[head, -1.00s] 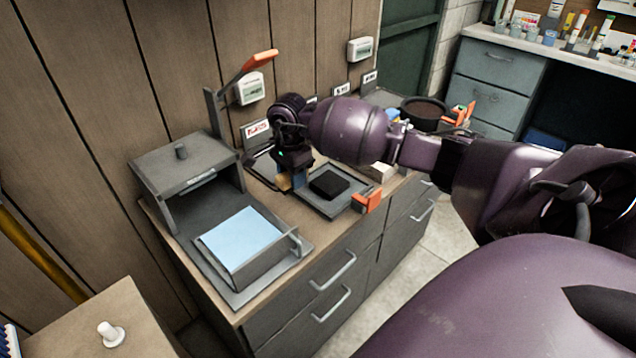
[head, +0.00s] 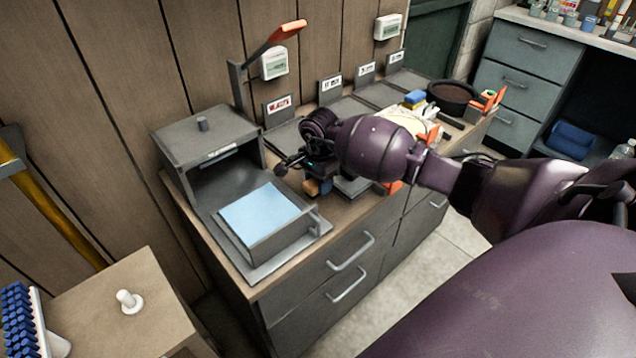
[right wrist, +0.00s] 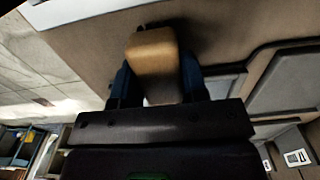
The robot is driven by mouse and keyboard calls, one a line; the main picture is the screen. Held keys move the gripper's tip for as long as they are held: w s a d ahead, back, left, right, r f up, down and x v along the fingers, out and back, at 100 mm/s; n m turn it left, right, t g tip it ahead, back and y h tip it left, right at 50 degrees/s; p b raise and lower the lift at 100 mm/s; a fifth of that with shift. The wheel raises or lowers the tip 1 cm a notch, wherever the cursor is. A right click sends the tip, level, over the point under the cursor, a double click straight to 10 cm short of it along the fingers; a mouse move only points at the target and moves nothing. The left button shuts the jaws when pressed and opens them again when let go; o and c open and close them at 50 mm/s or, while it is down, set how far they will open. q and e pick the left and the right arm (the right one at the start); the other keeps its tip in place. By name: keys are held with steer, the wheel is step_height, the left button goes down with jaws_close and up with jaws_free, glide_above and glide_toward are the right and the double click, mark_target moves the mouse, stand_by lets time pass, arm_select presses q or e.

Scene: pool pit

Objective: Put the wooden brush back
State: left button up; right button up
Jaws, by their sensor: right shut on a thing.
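The wooden brush (head: 312,187) shows as a tan, rounded wooden block; any bristles are hidden. My right gripper (head: 318,184) is shut on it, low over the counter near its front edge, right of the grey open-fronted box. In the right wrist view the wooden brush (right wrist: 153,62) sits between the blue fingers of my right gripper (right wrist: 153,85). I cannot tell whether the brush touches the counter. A grey tray (head: 352,187) lies just right of the gripper, mostly hidden by my arm. My left gripper is not in view.
The grey box (head: 210,135) with a blue-topped bin (head: 262,243) fills the counter's left end. Labelled grey trays line the wall. A dark round bowl (head: 453,95), a sponge (head: 414,98) and orange-handled tools stand farther right. A blue-bristled brush (head: 20,318) is at lower left.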

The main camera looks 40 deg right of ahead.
steer(key=shift+f, duration=0.35)
steer(key=shift+f, duration=0.1)
steer(key=o, duration=0.9)
